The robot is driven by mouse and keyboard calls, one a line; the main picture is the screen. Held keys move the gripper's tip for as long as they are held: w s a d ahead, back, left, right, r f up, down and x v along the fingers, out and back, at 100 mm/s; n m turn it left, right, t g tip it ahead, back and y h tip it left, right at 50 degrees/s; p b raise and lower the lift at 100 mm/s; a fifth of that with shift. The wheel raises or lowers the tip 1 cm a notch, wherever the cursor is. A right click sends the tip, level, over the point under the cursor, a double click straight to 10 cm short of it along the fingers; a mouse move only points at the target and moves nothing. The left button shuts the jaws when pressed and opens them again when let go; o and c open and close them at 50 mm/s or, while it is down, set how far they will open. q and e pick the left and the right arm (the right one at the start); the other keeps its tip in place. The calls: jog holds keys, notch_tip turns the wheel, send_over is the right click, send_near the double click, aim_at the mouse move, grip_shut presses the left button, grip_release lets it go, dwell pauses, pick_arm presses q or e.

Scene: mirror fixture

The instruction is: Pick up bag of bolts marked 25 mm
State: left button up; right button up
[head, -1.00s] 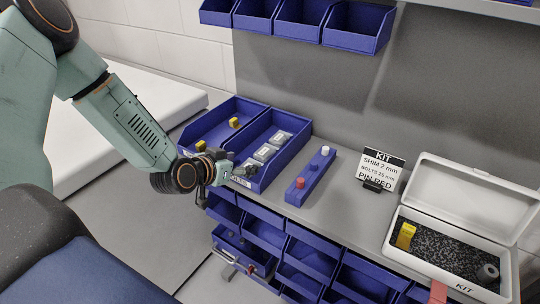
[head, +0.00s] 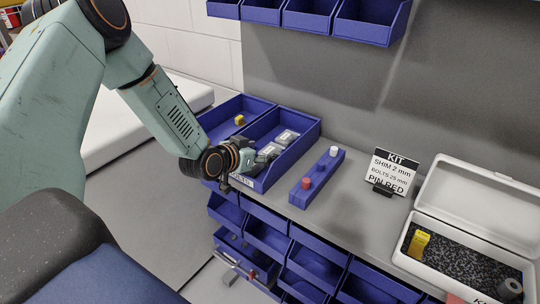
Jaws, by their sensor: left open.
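Grey bags of bolts with pale labels lie in the right-hand blue bin (head: 312,131) on the bench; the rear bag (head: 288,137) shows clearly. A nearer bag (head: 271,149) is partly covered by my left gripper (head: 263,160). The labels are too small to read. My left gripper is open, reaching over the bin's front wall with its fingertips close to the nearer bag. I cannot tell whether they touch it. A kit card (head: 394,172) reads SHIM 2 mm, BOLTS 25 mm, PIN RED. My right gripper is not in view.
A yellow piece (head: 240,120) lies in the left-hand bin. A blue block (head: 317,178) holds a red pin (head: 307,183) and a white pin (head: 333,151). An open white kit box (head: 463,239) holds a yellow shim (head: 418,243) in dark foam. Blue bins hang above and below.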

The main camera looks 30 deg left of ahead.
aim_at(270, 152)
pick_arm(q)
jog(key=x, duration=0.2)
jog(key=shift+w+d+f+b, duration=0.1)
jog(key=shift+w+d+b, duration=0.15)
jog(key=shift+b, duration=0.1)
jog(key=shift+a, duration=0.2)
jog(key=shift+d, duration=0.15)
jog(key=c, duration=1.3)
